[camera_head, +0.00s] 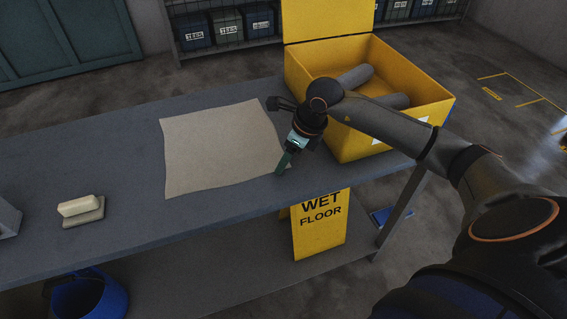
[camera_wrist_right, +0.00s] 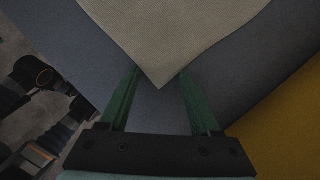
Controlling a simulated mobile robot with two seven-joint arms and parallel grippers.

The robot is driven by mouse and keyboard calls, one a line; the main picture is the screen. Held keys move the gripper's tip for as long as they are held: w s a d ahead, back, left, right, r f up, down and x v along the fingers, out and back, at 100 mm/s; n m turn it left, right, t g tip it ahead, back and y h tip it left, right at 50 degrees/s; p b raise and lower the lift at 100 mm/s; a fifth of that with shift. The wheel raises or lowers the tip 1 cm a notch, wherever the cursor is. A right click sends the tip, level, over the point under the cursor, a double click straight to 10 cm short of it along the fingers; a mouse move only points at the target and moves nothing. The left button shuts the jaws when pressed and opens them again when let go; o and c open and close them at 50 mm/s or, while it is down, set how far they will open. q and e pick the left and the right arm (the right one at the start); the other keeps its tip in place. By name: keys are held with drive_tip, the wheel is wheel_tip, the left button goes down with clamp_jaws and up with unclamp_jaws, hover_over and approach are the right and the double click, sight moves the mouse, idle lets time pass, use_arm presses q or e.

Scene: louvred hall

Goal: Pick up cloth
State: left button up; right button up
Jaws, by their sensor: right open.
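A flat beige cloth (camera_head: 220,147) lies spread on the grey table (camera_head: 75,148), its right corner near my right gripper. My right gripper (camera_head: 283,166) is over the table at the cloth's right corner, with its fingers pointing down. In the right wrist view the cloth (camera_wrist_right: 170,35) fills the top middle, and one corner points down between the two green fingers of my right gripper (camera_wrist_right: 157,82). The fingers are apart. I cannot tell whether they touch the cloth. My left gripper is not in view.
A yellow open box (camera_head: 345,140) with grey rolls (camera_head: 355,77) stands right of the cloth, close to my arm. A pale brush-like block (camera_head: 81,208) lies at the left. A yellow wet-floor sign (camera_head: 320,228) and a blue bucket (camera_head: 90,296) are below the tabletop.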

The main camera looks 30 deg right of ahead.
drive_tip(key=c, duration=0.9)
drive_tip(key=shift+r, duration=0.2)
clamp_jaws()
use_arm(q)
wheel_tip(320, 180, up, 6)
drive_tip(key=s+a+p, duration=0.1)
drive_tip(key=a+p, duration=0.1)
drive_tip(key=p, duration=0.6)
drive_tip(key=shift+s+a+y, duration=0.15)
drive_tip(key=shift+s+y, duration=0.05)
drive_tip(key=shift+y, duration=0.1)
use_arm(e)
wheel_tip(320, 180, up, 12)
drive_tip(key=shift+f, duration=0.2)
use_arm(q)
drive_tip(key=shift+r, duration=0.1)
